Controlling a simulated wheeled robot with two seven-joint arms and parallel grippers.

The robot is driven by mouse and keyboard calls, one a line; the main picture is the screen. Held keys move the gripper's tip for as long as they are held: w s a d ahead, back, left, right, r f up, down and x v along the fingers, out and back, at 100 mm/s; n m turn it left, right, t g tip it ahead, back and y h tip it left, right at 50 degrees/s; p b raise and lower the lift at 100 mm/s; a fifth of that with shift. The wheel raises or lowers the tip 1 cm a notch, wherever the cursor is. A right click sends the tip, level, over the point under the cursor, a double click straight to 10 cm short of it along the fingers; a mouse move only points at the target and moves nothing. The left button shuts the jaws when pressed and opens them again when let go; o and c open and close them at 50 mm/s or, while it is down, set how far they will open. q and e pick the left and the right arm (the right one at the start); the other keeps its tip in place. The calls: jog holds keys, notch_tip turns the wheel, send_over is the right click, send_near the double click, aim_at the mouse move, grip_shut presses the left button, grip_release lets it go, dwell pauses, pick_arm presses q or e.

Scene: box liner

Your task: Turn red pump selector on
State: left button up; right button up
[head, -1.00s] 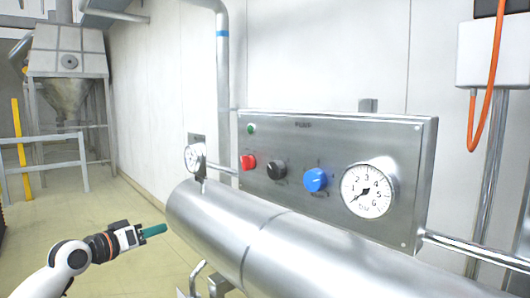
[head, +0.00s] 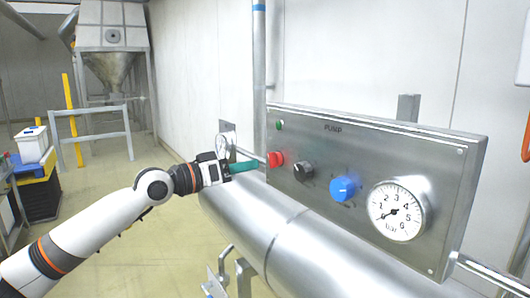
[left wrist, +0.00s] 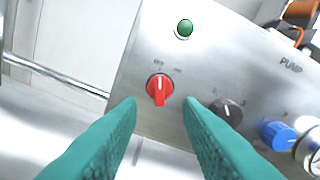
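The red pump selector (head: 276,159) is a red knob at the left end of the steel pump panel (head: 330,150). In the left wrist view the red selector (left wrist: 160,88) has a white line along its grip, which runs nearly upright in the picture. My left gripper (head: 256,164) is just left of the red selector in the head view. Its teal fingers (left wrist: 158,125) are open, one on each side below the knob, with nothing between them. I cannot tell whether they touch it. My right gripper is not in view.
A black knob (head: 303,171), a blue knob (head: 345,189) and a pressure gauge (head: 397,211) sit to the right on the panel. A green lamp (left wrist: 184,29) is above the red selector. A large steel pipe (head: 290,235) runs below the panel.

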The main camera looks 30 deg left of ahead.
aim_at(270, 161)
pick_arm(q)
jog(key=p+x, duration=0.4)
jog(key=x, duration=0.1)
jog(key=shift+w+r, duration=0.2)
jog(key=shift+w, duration=0.05)
jog(key=shift+w+d+f, duration=0.15)
jog(key=shift+w, duration=0.1)
jog(key=shift+s, duration=0.1)
jog(key=shift+c, duration=0.4)
grip_shut()
